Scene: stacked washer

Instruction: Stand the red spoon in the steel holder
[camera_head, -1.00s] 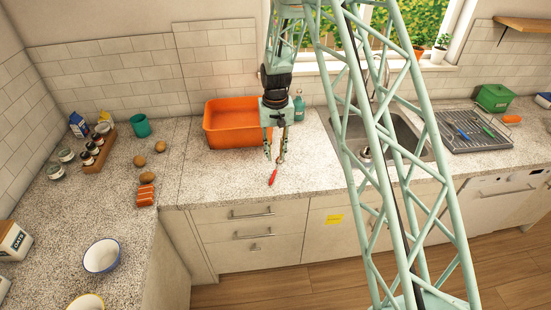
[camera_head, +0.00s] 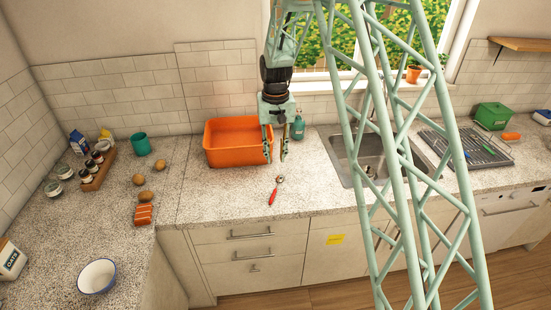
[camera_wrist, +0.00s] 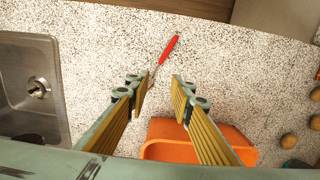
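The red spoon lies flat on the speckled counter, its red handle (camera_head: 272,198) toward the front edge and its metal bowl (camera_head: 280,179) toward the back. In the wrist view its handle (camera_wrist: 168,47) lies beyond the fingertips, and the left finger partly covers its metal end. My gripper (camera_head: 276,159) is open and empty, pointing down behind the spoon and beside the orange tub. Its two spread fingers also show in the wrist view (camera_wrist: 160,88). I cannot pick out a steel holder in these views.
The orange tub (camera_head: 232,158) stands close left of my gripper, with a teal bottle (camera_head: 298,128) behind. The sink (camera_head: 350,165) is to the right, partly behind my lattice frame. A drying rack (camera_head: 470,155) stands farther right. Counter around the spoon is clear.

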